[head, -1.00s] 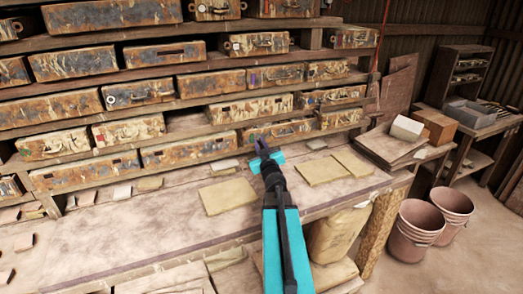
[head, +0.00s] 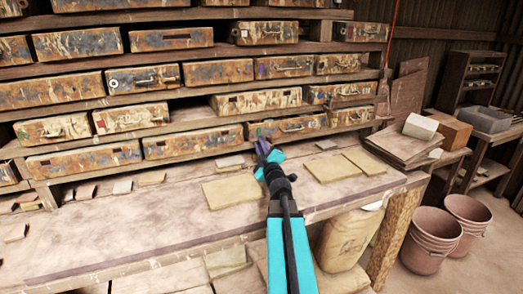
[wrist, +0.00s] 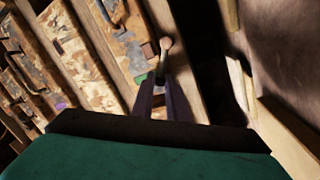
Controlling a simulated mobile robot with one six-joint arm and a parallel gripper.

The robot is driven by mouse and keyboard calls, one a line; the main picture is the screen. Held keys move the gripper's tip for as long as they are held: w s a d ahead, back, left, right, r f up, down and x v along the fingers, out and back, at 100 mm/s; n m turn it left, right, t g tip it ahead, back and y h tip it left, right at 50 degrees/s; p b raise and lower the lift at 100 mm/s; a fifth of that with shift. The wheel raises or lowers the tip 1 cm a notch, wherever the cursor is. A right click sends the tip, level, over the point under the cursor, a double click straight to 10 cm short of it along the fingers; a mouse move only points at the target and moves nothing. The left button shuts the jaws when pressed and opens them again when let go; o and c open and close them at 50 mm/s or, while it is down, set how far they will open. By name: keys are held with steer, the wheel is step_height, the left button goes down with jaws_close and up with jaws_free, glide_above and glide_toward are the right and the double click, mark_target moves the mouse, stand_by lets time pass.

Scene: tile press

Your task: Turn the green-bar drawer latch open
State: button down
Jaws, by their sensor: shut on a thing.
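The green-bar drawer (head: 293,127) is a rusty, peeling drawer front in the lowest row, right of the middle in the head view. A small green mark shows at its left end. My gripper (head: 262,146) is at that left end, partly covering it. In the wrist view my dark fingers (wrist: 160,98) are shut on a thin metal lever, the latch (wrist: 162,62), which has a rounded pale pink end. A small reddish-brown block sits beside that end on the drawer front. The hold on the lever itself is too small to make out in the head view.
Several rows of similar drawers fill the wooden rack (head: 160,99). Below it is a workbench (head: 120,228) with flat yellowish tiles (head: 229,191) near my arm. Stacked buckets (head: 437,238) stand on the floor at the right.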

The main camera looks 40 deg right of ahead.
steer(key=shift+w+a+f+n+t+y+b, duration=0.1)
steer(key=shift+f+n+t+y+b, duration=0.15)
steer(key=shift+f+n+b, duration=0.75)
steer(key=shift+w+a+f+n+t+y+b, duration=0.15)
steer(key=shift+n+y+b, duration=0.35)
steer(key=shift+n, duration=1.1)
steer(key=shift+s+a+f+n+t+y+b, duration=0.15)
steer(key=shift+f+n+b, duration=0.25)
steer(key=shift+n+b, duration=0.75)
steer(key=shift+w+d+n, duration=0.1)
steer(key=shift+n, duration=0.15)
steer(key=c, duration=1.9)
jaws_free()
steer(key=shift+f, duration=0.1)
